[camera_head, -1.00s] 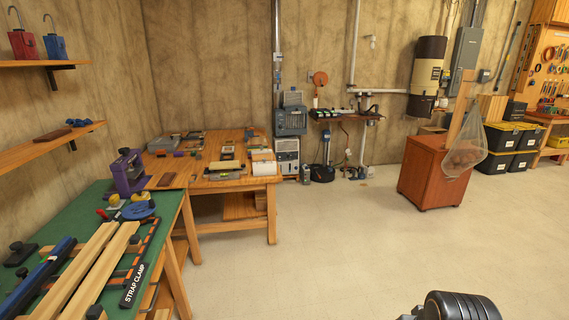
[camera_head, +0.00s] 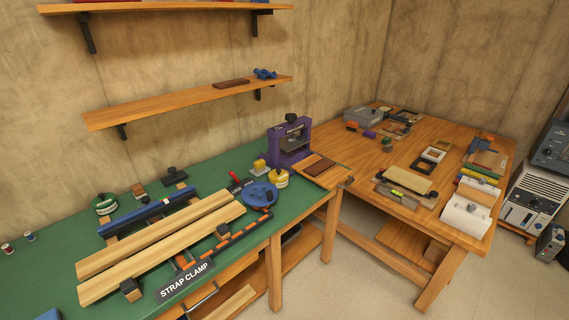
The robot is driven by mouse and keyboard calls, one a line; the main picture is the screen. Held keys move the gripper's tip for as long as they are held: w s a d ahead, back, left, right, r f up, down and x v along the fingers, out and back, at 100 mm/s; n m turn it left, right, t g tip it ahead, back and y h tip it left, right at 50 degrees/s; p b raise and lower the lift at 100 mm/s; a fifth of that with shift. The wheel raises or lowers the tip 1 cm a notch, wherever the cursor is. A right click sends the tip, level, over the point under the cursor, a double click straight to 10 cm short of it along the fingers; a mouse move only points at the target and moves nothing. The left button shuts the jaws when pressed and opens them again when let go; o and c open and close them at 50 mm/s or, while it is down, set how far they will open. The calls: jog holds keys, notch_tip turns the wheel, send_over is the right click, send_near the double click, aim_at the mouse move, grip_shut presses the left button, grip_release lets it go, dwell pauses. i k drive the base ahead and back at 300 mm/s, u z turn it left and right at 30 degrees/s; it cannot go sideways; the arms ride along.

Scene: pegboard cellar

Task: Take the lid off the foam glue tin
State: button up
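Two small round tins stand on the green-topped bench (camera_head: 185,266). A green tin (camera_head: 105,205) with a pale label is near its left rear edge. A yellow tin (camera_head: 278,179) with a dark top is at the bench's right end, beside a blue disc (camera_head: 260,195). The labels are too small to read, so I cannot tell which is the foam glue tin, or whether either lid is loose. My gripper is not in view.
Long boards (camera_head: 165,240) lie in clamps on the bench, behind a "STRAP CLAMP" sign (camera_head: 186,280). A purple clamp (camera_head: 289,140) stands at the back right. A crowded wooden table (camera_head: 400,150) adjoins on the right. A shelf (camera_head: 190,100) hangs above the bench.

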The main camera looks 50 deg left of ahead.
aim_at(279, 175)
jog(key=u, duration=0.45)
jog(key=i, duration=1.65)
jog(key=u, duration=1.9)
jog(key=i, duration=1.2)
jog(key=u, duration=1.1)
